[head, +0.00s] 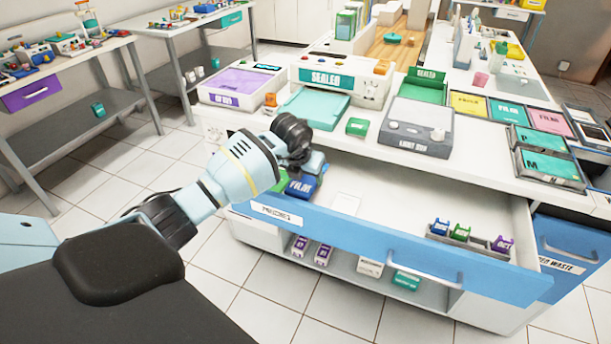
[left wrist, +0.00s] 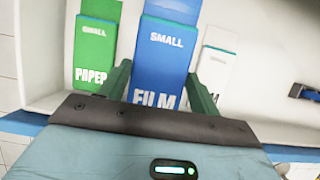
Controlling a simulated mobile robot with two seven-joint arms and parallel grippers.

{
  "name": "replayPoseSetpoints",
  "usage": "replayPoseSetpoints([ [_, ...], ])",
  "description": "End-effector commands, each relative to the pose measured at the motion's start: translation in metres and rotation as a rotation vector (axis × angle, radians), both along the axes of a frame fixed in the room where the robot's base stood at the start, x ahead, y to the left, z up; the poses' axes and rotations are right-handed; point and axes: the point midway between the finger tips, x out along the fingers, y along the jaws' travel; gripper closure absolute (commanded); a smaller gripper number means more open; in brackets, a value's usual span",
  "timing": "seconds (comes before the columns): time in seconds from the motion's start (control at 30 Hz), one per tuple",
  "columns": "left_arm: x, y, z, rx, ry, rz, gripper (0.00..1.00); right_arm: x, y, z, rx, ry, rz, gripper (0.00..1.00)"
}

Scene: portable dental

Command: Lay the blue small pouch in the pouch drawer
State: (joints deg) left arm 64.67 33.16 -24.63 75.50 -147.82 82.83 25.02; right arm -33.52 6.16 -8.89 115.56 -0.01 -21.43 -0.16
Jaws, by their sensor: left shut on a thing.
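The blue small pouch (left wrist: 163,50), marked SMALL and FILM, is between the fingers of my left gripper (left wrist: 160,88) in the left wrist view. My left gripper is shut on it. In the head view the blue pouch (head: 302,187) shows below my left gripper (head: 308,168), inside the open pouch drawer (head: 390,243) at its left end. The drawer has a blue front and a white interior. I cannot tell whether the pouch touches the drawer floor. My right gripper is not in view.
A green small paper pouch (left wrist: 97,45) lies left of the blue one, and a white pouch (left wrist: 215,65) lies right of it. A small rack (head: 468,238) with coloured items sits at the drawer's right end. The counter (head: 300,133) overhangs behind.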

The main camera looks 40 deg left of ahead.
Motion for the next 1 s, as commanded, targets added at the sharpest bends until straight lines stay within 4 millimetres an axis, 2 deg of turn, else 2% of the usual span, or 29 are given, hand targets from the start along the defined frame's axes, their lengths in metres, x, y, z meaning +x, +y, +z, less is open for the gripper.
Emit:
replayPoseSetpoints([
  [0.27, 0.0, 0.0, -0.014, -0.001, 0.003, -0.001, 0.61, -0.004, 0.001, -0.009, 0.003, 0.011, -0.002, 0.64],
  [0.53, -0.001, -0.001, -0.037, 0.0, 0.004, -0.002, 0.61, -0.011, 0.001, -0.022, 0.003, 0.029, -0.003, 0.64],
  [0.8, -0.001, 0.0, -0.058, 0.0, 0.003, -0.002, 0.61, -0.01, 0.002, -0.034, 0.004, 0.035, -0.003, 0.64],
  [1.0, 0.0, 0.0, -0.066, 0.001, 0.001, -0.002, 0.61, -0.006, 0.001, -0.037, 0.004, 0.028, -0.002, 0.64],
])
